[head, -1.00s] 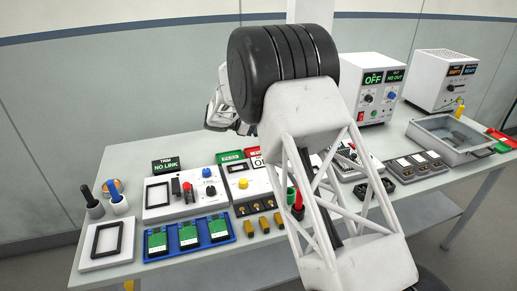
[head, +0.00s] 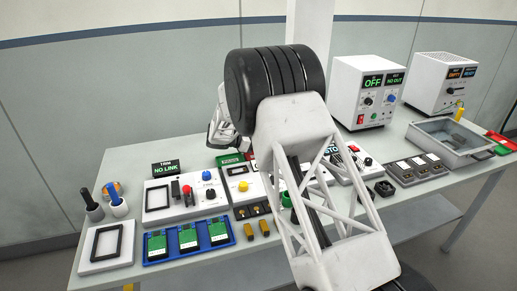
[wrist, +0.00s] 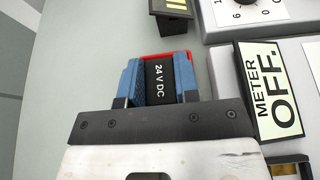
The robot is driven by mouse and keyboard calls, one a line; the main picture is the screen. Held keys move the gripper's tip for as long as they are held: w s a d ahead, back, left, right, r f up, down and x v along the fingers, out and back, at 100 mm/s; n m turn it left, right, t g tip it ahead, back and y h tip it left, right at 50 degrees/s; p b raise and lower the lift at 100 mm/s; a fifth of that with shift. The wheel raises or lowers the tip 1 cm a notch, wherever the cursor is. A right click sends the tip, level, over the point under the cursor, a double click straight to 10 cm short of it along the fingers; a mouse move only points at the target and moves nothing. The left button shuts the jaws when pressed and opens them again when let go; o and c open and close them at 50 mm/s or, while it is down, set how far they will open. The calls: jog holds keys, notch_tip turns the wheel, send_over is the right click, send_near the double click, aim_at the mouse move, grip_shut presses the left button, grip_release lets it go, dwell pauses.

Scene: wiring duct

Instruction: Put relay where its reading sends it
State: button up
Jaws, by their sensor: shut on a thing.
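My gripper (wrist: 161,82) has blue fingers and is shut on the relay (wrist: 160,80), a black block marked "24 V DC", in the wrist view. The label reads sideways. A red edge (wrist: 166,56) shows just beyond and beside the relay; I cannot tell whether the relay touches it. A "METER OFF" sign (wrist: 270,92) stands to the right of the gripper. In the head view my arm hides the fingertips and the relay. A green tray or plate (head: 230,159) lies at the back of the table, just left of my arm.
A "NO LINK" sign (head: 166,168) and a blue tray (head: 162,258) with several green boards are on the left. Power units with an "OFF" display (head: 368,92) and a grey bin (head: 420,128) are on the right. A white panel with a dial (wrist: 245,14) is near the gripper.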

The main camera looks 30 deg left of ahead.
jog(key=shift+f, duration=0.95)
jog(key=shift+f, duration=0.15)
jog(key=o, duration=1)
jog(key=shift+v, duration=6.05)
